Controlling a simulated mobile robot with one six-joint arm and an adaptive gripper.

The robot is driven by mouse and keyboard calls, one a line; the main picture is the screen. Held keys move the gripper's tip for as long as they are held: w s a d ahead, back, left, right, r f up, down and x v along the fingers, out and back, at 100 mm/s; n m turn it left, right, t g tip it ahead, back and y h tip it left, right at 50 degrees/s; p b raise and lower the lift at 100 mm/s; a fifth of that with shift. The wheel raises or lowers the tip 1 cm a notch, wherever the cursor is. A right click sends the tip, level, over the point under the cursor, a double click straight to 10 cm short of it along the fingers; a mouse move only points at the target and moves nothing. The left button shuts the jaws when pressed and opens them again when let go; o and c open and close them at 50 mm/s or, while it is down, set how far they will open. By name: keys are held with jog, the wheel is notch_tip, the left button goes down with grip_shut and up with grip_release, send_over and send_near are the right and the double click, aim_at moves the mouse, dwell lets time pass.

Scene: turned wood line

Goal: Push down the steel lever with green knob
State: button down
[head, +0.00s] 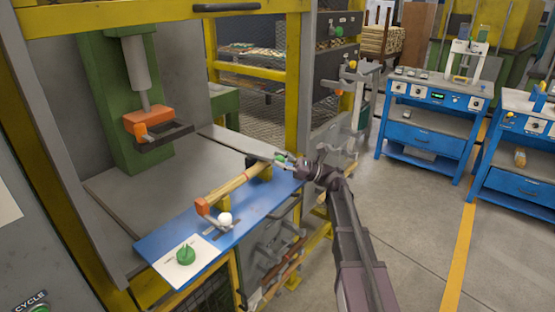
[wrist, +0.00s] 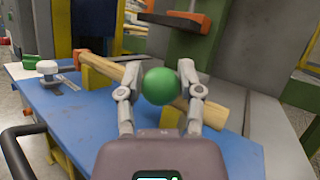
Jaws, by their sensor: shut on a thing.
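The green knob (wrist: 160,87) is a round ball between the two fingers of my gripper (wrist: 158,78) in the wrist view. The gripper is shut on it, with one finger on each side. In the head view the green knob (head: 280,159) shows small at the right end of the blue plate, with my gripper (head: 284,162) around it. A thin grey steel lever (head: 262,155) appears to run left from the knob toward a dark block. In the wrist view the lever is hidden behind the knob and gripper.
A turned wooden piece (head: 236,186) lies on yellow supports on the blue plate (head: 262,206). Left of it are a white knob (head: 225,219) and a green button (head: 186,256) on a white panel. A green press with an orange head (head: 149,121) stands behind. Yellow frame posts (head: 297,80) rise nearby.

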jog(key=shift+f, duration=0.4)
